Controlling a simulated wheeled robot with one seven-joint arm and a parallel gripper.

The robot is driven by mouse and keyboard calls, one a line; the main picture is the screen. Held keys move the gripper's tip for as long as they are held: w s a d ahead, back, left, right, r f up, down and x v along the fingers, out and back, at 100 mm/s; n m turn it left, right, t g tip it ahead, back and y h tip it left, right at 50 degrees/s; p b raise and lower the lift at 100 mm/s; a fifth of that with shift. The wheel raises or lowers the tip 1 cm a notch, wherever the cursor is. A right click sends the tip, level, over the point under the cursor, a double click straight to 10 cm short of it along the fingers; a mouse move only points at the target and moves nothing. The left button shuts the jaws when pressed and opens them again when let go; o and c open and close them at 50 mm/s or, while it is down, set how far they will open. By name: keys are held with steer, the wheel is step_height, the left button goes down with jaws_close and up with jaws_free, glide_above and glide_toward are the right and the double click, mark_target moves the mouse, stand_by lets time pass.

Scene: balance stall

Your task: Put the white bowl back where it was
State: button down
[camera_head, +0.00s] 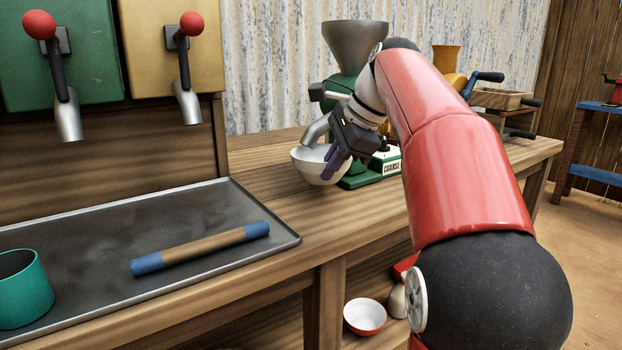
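The white bowl (307,168) is at the left side of the green grinder, below its grey spout, over the wooden counter. My gripper (334,164) reaches down to the bowl's right side. Its purple fingers overlap the rim there and look closed on it. The far finger is partly hidden, and I cannot tell whether the bowl's base touches the counter. The green grinder (343,90) has a grey hopper and a "COARSE" label at its base. My arm hides part of it.
A metal tray (85,230) at left holds a blue-ended rod (201,249) and a teal cup (22,288). Levers with red knobs hang above. A yellow grinder (447,58) stands behind my arm. A red-and-white bowl (365,316) sits below the counter.

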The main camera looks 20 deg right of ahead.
mark_target(311, 179)
steer(key=w+a, duration=0.2)
steer(key=w, duration=0.1)
steer(key=shift+a, duration=0.3)
steer(key=shift+f+b, duration=0.8)
steer(key=shift+f, duration=0.95)
steer(key=shift+f, duration=0.1)
steer(key=c, duration=1.6)
jaws_free()
steer(key=shift+c, duration=0.2)
steer(key=shift+s+d+r, duration=0.1)
steer(key=shift+r, duration=0.3)
steer(key=p+v, duration=0.4)
steer(key=v, duration=0.7)
steer(key=shift+r, duration=0.2)
